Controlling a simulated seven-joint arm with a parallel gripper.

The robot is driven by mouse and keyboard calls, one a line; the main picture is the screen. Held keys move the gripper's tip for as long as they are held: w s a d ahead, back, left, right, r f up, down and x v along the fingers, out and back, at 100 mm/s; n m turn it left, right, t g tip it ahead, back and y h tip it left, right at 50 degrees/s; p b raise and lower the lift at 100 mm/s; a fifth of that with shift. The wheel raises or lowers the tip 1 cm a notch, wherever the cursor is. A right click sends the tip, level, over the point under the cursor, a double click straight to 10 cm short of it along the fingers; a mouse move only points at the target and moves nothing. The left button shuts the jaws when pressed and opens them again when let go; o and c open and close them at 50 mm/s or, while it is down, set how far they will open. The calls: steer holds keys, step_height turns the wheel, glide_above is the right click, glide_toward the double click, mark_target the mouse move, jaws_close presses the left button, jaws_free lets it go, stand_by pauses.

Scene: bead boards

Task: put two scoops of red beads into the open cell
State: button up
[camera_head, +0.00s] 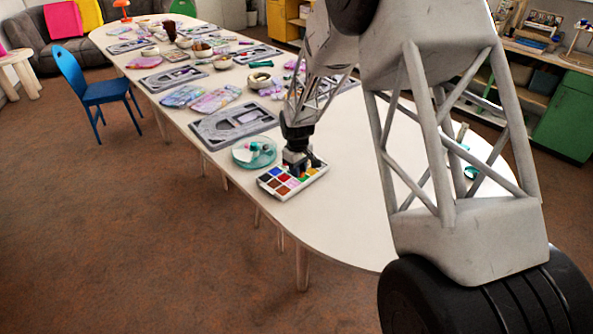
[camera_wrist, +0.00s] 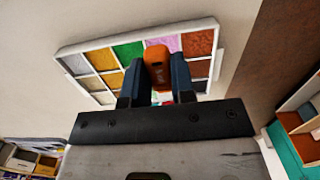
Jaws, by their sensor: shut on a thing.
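A pale tray of colored cells (camera_head: 283,197) lies near the table's front edge. It shows behind my gripper's fingers in the wrist view (camera_wrist: 100,43). A brick-red cell (camera_wrist: 198,43) is at its upper right there, beside a pink one; green, amber and white cells run to the left. My gripper (camera_head: 299,170) is over the tray. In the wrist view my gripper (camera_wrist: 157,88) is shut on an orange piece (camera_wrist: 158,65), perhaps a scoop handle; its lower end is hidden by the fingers. I cannot make out which cell is the open one.
A teal plate (camera_head: 266,161) with small items stands just left of the tray. A grey board with cut-out shapes (camera_head: 208,127) lies beyond it. More boards, bowls and colored sheets fill the table further back. The table (camera_head: 340,225) is bare in front of the tray.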

steer(key=w+a, duration=0.3)
steer(key=w, duration=0.1)
steer(key=w+a+f, duration=0.1)
steer(key=w+a, duration=0.5)
steer(key=w, duration=0.1)
steer(key=shift+w+a+f, duration=0.15)
steer(key=shift+w+f, duration=0.15)
steer(key=shift+f+n+g, duration=0.2)
steer(key=shift+n+g, duration=0.1)
steer(key=shift+w+a+f+g+h, duration=0.15)
steer(key=shift+f+g+h, duration=0.25)
steer(key=shift+f+h, duration=0.35)
steer(key=shift+w+a+r+g+h, duration=0.5)
steer(key=shift+a+r+g+h, duration=0.25)
steer(key=shift+g+h, duration=0.45)
steer(key=shift+w+a+r+g+h, duration=0.5)
steer(key=shift+r+g+h, duration=0.45)
steer(key=shift+h, duration=0.4)
steer(key=shift+w+a+r+g+h, duration=0.5)
steer(key=shift+a+r+g+h, duration=0.2)
steer(key=shift+g+h, duration=0.5)
steer(key=shift+d, duration=0.15)
